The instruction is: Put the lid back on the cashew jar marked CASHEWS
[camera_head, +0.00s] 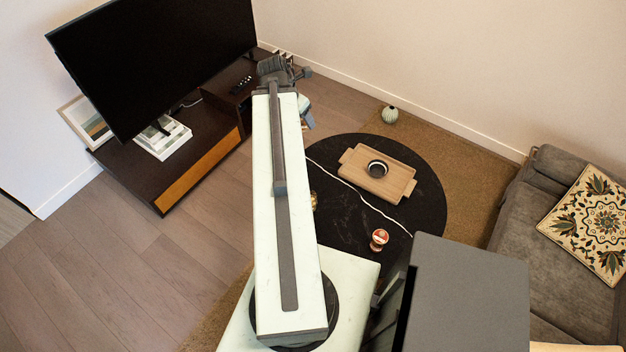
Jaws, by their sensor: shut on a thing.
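My gripper (306,114) hangs at the far end of my arm, mostly hidden behind the pale arm link. It is shut on a small golden-brown thing (304,126), which looks like the lid; only an edge shows. It is beyond the upper left edge of the round black table (425,200) in the picture. A golden object (314,201) on the table's left side is mostly covered by my arm; I cannot tell if it is the cashew jar. A small red-and-white object (379,240) stands on the table's lower part. No CASHEWS marking is readable.
A wooden tray (398,178) with a dark round bowl (377,169) sits on the table. A ribbed pale vase (390,114) stands behind it. The TV cabinet (130,172) is at left, a grey sofa (530,215) at right. The table's right side is clear.

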